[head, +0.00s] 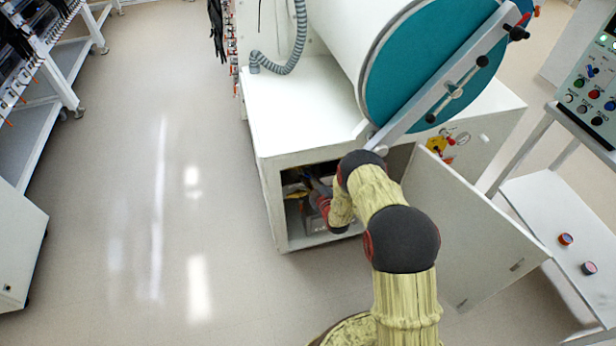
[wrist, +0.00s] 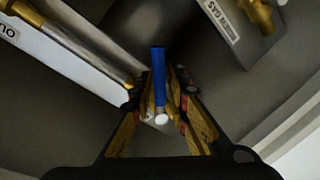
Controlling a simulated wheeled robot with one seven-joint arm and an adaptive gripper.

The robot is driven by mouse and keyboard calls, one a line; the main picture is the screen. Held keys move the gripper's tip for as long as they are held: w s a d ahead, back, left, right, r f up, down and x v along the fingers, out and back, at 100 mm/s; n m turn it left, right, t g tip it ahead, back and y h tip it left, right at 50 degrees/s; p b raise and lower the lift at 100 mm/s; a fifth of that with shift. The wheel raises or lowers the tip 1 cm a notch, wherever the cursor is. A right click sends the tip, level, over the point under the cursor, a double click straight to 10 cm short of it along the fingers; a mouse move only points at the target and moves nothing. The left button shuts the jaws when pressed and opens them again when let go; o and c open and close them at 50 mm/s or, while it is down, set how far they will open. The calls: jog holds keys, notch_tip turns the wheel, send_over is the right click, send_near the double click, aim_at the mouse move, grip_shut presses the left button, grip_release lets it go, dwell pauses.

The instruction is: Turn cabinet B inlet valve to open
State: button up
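In the wrist view, a slim blue lever (wrist: 158,70), apparently a valve handle, stands between the fingertips of my gripper (wrist: 160,92). A pale round end (wrist: 161,119) shows below it. The fingers are close on both sides of the lever; I cannot tell whether they press on it. The valve body is not clear, and no cabinet letter is legible.
A brass fitting with a plate partly reading "GAS" (wrist: 220,18) is at upper right; a metal pipe (wrist: 85,50) runs beside a white label at left. The cabinet door (head: 465,235) stands open right of my arm. A small table (head: 550,210) is farther right. Floor at left is clear.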

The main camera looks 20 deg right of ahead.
jog(key=shift+o, duration=1)
